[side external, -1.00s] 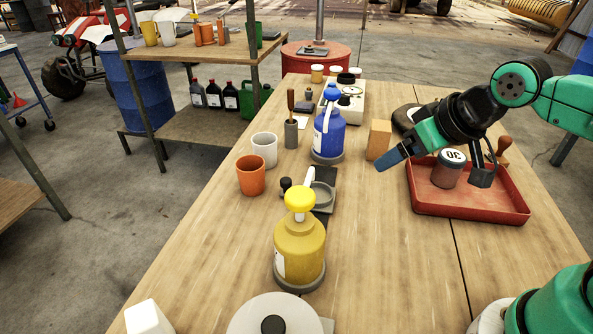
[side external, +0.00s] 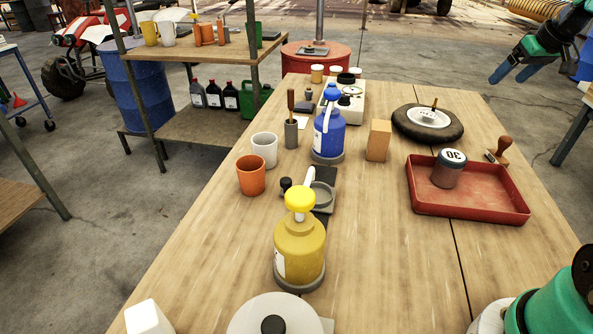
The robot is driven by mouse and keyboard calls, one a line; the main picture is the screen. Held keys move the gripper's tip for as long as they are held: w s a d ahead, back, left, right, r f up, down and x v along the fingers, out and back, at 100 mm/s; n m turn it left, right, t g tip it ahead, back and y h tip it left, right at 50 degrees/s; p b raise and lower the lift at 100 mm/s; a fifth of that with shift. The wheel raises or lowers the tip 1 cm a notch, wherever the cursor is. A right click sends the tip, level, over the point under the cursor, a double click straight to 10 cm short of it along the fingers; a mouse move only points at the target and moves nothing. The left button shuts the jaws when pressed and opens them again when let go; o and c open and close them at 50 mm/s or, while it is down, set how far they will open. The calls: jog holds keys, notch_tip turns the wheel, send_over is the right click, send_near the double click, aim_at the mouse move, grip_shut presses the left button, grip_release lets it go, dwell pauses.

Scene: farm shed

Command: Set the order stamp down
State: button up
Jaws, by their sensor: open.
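The order stamp appears to be the wooden-handled stamp (side external: 503,147) at the right of the side external view. My gripper (side external: 507,80) is at the top right, well above and apart from the stamp. Its blue fingers are spread and nothing is between them.
A grey jar marked 30 (side external: 448,170) stands in the tray. A black-rimmed wheel (side external: 428,122) lies behind it. A wooden block (side external: 378,140), a blue pump bottle (side external: 329,130) and a yellow one (side external: 299,252) stand further left. Bare table lies left of the tray.

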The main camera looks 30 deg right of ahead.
send_over(508, 146)
jog(key=s, duration=0.2)
notch_tip(508, 146, down, 2)
jog(key=shift+m, duration=0.4)
jog(key=f, duration=1.3)
jog(key=shift+w+a, duration=0.2)
jog(key=shift+w, duration=0.1)
jog(key=shift+f, duration=0.35)
jog(key=shift+x, duration=2.7)
jog(key=shift+w, duration=0.1)
grip_shut()
jog(key=shift+r, duration=0.15)
